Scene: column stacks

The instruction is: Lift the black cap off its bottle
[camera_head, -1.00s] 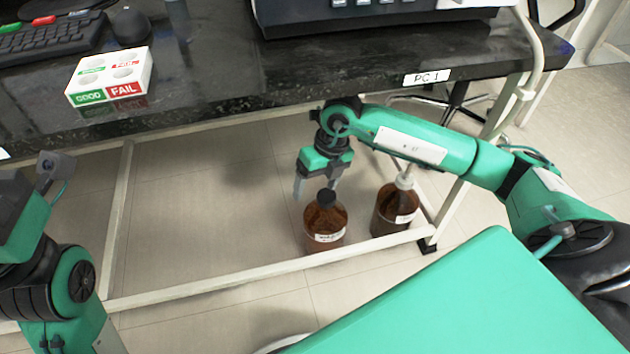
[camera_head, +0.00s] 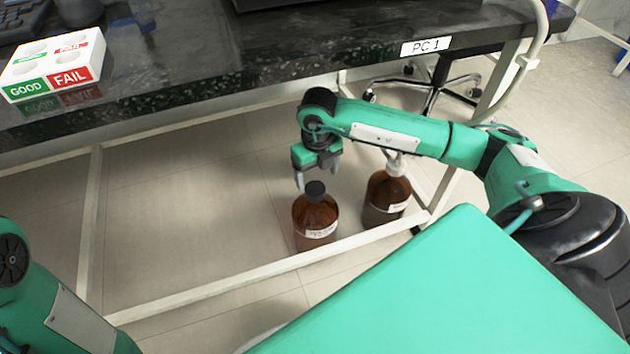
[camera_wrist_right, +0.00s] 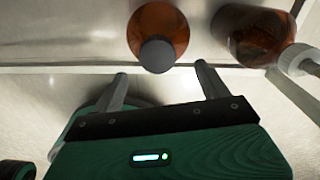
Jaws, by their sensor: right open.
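The black cap (camera_head: 315,190) sits on a brown glass bottle (camera_head: 316,222) with a white label, upright under the bench. The cap also shows in the right wrist view (camera_wrist_right: 157,56), with its bottle (camera_wrist_right: 158,22) behind it. My right gripper (camera_head: 317,177) is open and empty, pointing down just above the cap. In the right wrist view its two fingertips (camera_wrist_right: 161,75) are to either side of the cap, with gaps on both sides. I cannot tell whether they reach down to cap height. My left gripper is not in view.
A second brown bottle (camera_head: 384,200) with a white pump top stands close on the right, also in the right wrist view (camera_wrist_right: 262,38). The bench's pale lower rail (camera_head: 215,287) runs in front. The dark bench top (camera_head: 250,72) overhangs behind. Floor left of the bottles is clear.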

